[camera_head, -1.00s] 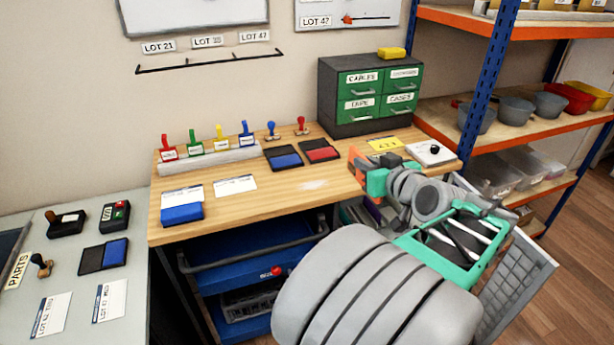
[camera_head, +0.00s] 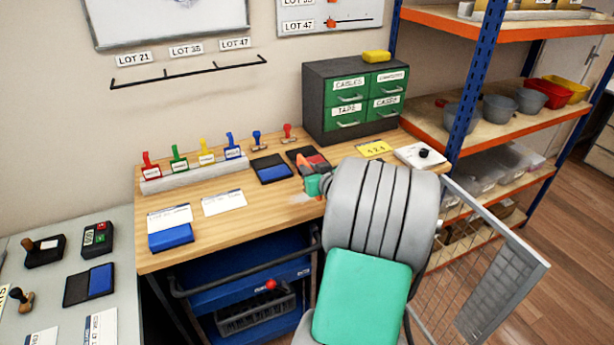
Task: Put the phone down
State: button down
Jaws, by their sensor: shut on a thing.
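My gripper (camera_head: 312,168), with orange fingers and a teal body, is over the wooden bench (camera_head: 262,213), just in front of the red ink pad and right of the blue one. Its jaws are shut on the phone. The phone itself is hidden by the fingers and my arm, so its shape and tilt cannot be made out. I cannot tell whether it touches the bench.
A blue ink pad (camera_head: 272,168) and a partly covered red ink pad (camera_head: 306,156) lie behind. A white card (camera_head: 223,202), a blue block (camera_head: 170,237) and a stamp rack (camera_head: 195,172) are to the left. A green drawer cabinet (camera_head: 320,108) stands behind.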

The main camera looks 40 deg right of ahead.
jog(key=f, duration=0.1)
jog(key=f+p, duration=0.1)
jog(key=f, duration=0.1)
jog(key=shift+w+f, duration=0.25)
jog(key=shift+w, duration=0.15)
jog(key=shift+f, duration=0.3)
jog(key=c, duration=1.5)
grip_release()
